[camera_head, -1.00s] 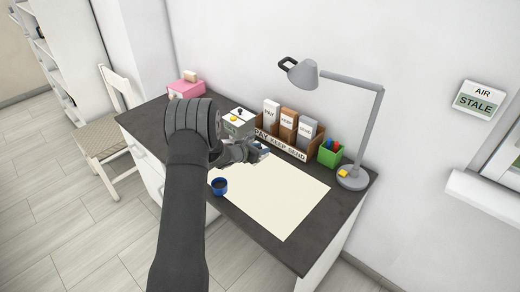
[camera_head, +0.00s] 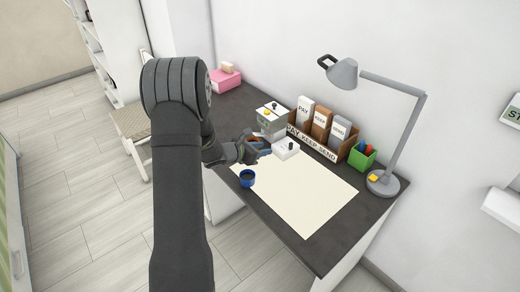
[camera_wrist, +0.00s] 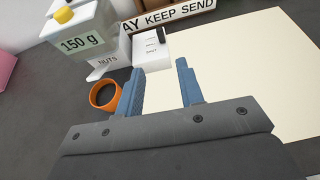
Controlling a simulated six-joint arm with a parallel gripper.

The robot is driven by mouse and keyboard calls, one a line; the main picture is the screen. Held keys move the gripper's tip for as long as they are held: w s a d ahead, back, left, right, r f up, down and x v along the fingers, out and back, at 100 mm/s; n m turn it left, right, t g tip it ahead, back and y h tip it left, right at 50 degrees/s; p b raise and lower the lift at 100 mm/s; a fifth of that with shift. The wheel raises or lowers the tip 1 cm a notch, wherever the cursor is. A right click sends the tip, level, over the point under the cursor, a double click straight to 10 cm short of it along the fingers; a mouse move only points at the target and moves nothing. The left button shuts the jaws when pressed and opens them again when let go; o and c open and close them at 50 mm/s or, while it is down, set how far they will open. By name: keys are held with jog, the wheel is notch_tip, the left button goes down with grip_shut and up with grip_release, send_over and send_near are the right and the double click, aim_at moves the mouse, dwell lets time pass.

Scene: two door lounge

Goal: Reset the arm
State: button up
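My gripper (camera_head: 262,147) is over the desk, at the end of my dark arm, left of a small white box with a black knob (camera_head: 287,149). In the wrist view my gripper (camera_wrist: 162,88) shows two blue fingers standing well apart, with nothing between them. The white knobbed box (camera_wrist: 165,46) lies beyond the fingertips there. An orange-rimmed cup (camera_wrist: 105,97) with a dark inside shows just left of the left finger; in the head view it is mostly hidden behind my gripper.
The mat is mostly clear.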

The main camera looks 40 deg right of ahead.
aim_at(290, 145)
jog(key=shift+a+r, duration=0.15)
jog(key=shift+a, duration=0.2)
jog(key=shift+d, duration=0.1)
dwell(0.3)
jog(key=x, duration=1.7)
jog(key=shift+d, duration=0.15)
jog(key=shift+s+f+v, duration=0.25)
jog(key=shift+f+v, duration=0.15)
jog(key=shift+v, duration=9)
jog(key=s+d+r+m+g+y, duration=0.2)
jog(key=s+d+r+m+y, duration=0.2)
jog(key=m, duration=0.7)
jog(key=shift+s+d+m+y, duration=0.4)
jog(key=shift+s+y, duration=0.95)
jog(key=shift+y, duration=0.25)
jog(key=shift+o, duration=0.4)
jog(key=shift+r, duration=0.1)
